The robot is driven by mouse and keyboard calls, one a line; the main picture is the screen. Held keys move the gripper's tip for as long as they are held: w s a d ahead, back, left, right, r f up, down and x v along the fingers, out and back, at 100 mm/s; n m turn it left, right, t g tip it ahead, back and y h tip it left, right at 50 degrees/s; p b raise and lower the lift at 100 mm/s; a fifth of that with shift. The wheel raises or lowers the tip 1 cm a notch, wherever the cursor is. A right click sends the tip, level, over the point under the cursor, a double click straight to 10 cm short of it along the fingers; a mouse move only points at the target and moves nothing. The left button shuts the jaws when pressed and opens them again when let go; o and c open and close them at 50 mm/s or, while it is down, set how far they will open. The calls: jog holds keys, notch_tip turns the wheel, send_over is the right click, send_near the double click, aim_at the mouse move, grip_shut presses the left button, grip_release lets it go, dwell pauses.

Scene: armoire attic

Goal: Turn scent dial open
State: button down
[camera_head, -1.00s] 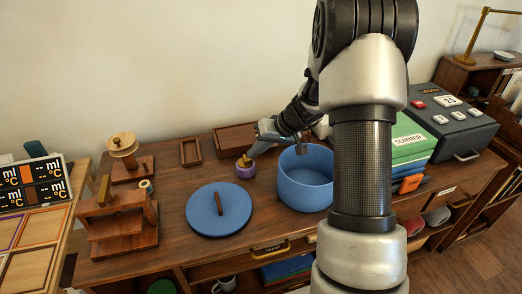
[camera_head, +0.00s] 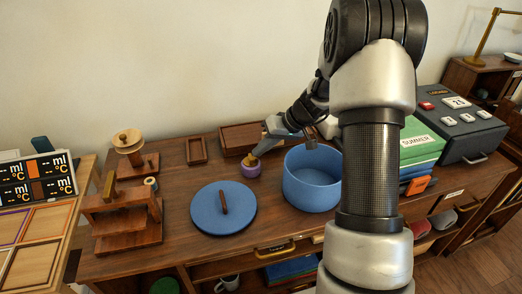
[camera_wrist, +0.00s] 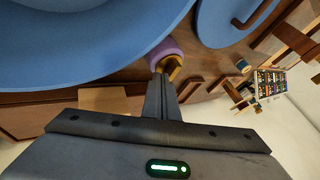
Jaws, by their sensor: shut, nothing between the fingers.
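The scent dial is a small purple round base with a gold knob (camera_head: 250,168) on the wooden cabinet top, left of the blue pot. In the wrist view the purple base (camera_wrist: 165,50) and its gold knob (camera_wrist: 174,68) are at the top centre. My gripper (camera_head: 256,151) comes in from the right and its fingertips are at the gold knob. In the wrist view the shut fingers (camera_wrist: 161,78) point at the knob and partly cover it. Whether they touch it cannot be told.
A blue pot (camera_head: 312,190) stands just right of the dial. A blue lid (camera_head: 222,208) with a dark handle lies at front left. Wooden trays (camera_head: 240,138) are behind the dial, and a wooden stand (camera_head: 125,215) is farther left. Stacked green boxes (camera_head: 418,140) are at right.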

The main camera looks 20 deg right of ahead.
jog(key=shift+w+n+g, duration=0.15)
jog(key=shift+n+g, duration=0.15)
jog(key=shift+n, duration=0.1)
jog(key=shift+w+n+g+y+b, duration=0.25)
jog(key=shift+n+g+y+b, duration=0.2)
jog(key=shift+n, duration=0.45)
jog(key=n, duration=0.1)
jog(key=g, duration=0.1)
jog(key=n, duration=0.1)
jog(key=shift+w+a+n+g+y+p, duration=0.25)
jog(key=shift+w+n+g+p, duration=0.05)
jog(key=shift+w+g, duration=0.1)
jog(key=n+g, duration=0.1)
jog(key=n+g+p, duration=0.1)
jog(key=n, duration=0.1)
jog(key=w+a+n+g+p, duration=0.1)
jog(key=n, duration=0.1)
jog(key=shift+a, duration=0.1)
jog(key=shift+a+n+g+p, duration=0.15)
jog(key=shift+n+g+p, duration=0.1)
jog(key=shift+n+p, duration=0.1)
jog(key=shift+w+a, duration=0.15)
